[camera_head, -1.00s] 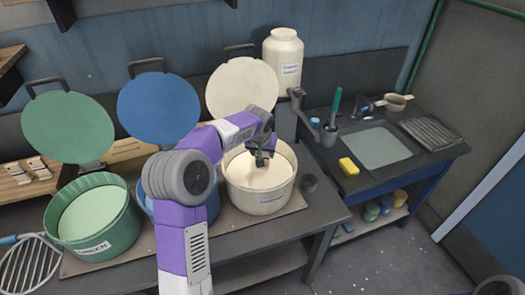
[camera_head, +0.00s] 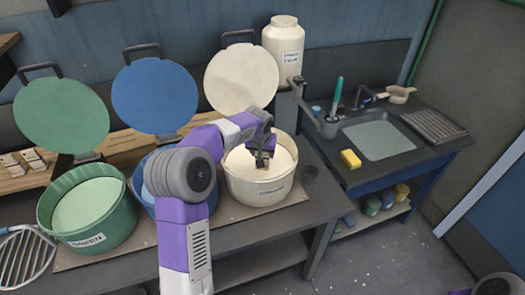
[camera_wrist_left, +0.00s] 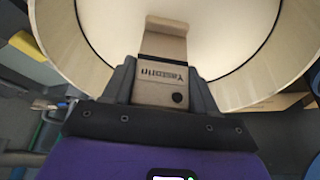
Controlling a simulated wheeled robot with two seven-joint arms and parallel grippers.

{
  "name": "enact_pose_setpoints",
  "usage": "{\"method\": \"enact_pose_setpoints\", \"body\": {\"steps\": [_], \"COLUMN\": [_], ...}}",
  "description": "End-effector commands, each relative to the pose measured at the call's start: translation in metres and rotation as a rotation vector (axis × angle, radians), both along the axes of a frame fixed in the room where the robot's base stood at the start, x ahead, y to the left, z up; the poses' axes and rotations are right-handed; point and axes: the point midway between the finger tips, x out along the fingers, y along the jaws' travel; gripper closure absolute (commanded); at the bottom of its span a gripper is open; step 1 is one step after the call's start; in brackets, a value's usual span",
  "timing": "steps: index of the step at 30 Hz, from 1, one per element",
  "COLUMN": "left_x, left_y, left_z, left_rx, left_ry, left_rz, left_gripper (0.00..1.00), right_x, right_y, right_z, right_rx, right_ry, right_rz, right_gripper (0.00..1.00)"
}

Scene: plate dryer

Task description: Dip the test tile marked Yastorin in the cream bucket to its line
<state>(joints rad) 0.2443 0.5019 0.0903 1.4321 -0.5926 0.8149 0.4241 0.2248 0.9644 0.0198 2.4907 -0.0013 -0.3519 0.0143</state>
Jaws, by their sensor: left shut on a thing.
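The test tile marked Yastorin (camera_wrist_left: 162,72) is a small tan-grey slab with a dark round hole near its held end. My left gripper (camera_head: 263,152) is shut on it, and its dark fingers clasp the tile's sides in the left wrist view. The gripper is over the mouth of the cream bucket (camera_head: 258,190), with the tile's far end toward the cream. The cream surface (camera_head: 283,157) fills the view behind the tile. My right gripper is out of view.
The blue bucket (camera_head: 145,197) is partly hidden behind my left arm; the green bucket (camera_head: 90,228) stands further left. Round green, blue and cream lids stand behind. A white jar (camera_head: 283,48) is behind the cream bucket, and a yellow sponge (camera_head: 350,159) lies on the right bench.

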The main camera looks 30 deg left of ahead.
Motion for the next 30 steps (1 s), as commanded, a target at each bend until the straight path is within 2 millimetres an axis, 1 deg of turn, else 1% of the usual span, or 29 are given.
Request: {"method": "enact_pose_setpoints", "body": {"steps": [1, 6, 30], "left_x": [0.000, 0.000, 0.000], "left_y": [0.000, 0.000, 0.000], "left_z": [-0.004, -0.013, -0.051], "left_rx": [0.000, 0.000, 0.000], "left_ry": [0.000, 0.000, 0.000], "left_rz": [0.000, 0.000, 0.001], "left_gripper": [0.76, 0.76, 0.76], "right_x": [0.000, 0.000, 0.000], "right_y": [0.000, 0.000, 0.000], "right_z": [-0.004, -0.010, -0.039], "right_rx": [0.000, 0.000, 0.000], "right_ry": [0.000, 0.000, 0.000], "right_rz": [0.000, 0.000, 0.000], "right_gripper": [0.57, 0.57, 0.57]}}
